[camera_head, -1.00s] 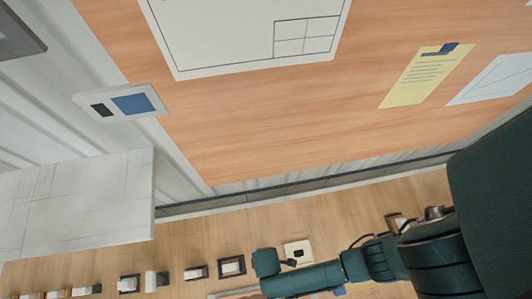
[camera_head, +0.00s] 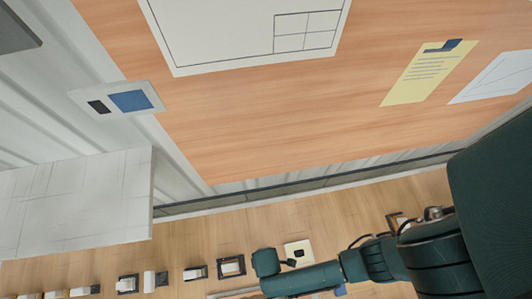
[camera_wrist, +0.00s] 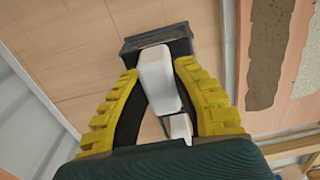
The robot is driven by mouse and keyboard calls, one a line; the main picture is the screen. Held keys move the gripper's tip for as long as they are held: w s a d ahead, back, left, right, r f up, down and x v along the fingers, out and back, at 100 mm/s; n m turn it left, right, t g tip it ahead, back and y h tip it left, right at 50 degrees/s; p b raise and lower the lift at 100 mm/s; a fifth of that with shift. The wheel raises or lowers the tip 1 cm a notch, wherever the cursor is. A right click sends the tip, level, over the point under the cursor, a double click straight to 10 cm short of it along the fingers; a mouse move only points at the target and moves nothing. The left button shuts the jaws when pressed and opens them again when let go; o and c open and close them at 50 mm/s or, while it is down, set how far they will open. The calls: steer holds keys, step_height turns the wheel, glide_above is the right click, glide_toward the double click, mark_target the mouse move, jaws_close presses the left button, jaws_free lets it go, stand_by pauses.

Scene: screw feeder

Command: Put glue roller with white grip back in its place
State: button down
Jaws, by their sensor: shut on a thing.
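In the wrist view my gripper (camera_wrist: 158,72), with ridged yellow fingers, is shut on the white grip of the glue roller (camera_wrist: 160,88). A smaller white part (camera_wrist: 179,127) shows below the grip, between the fingers; I cannot tell if it belongs to the roller. A dark grey holder (camera_wrist: 180,31) lies just beyond the grip's far end. The grip overlaps the holder's near edge in the picture; I cannot tell whether they touch. The rest of the roller is hidden. In the head view my gripper's fingers are not visible.
In the head view several small dark frames, one with a white piece (camera_head: 231,266), stand in a row along the wooden surface at the bottom. A white plate (camera_head: 297,252) lies near my arm. The wrist view shows brown and pale strips (camera_wrist: 267,52) at right.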

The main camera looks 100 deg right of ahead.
steer(key=shift+f, duration=0.45)
steer(key=c, duration=0.9)
jaws_free()
steer(key=shift+c, duration=0.2)
step_height(320, 180, up, 12)
steer(key=shift+r, duration=0.1)
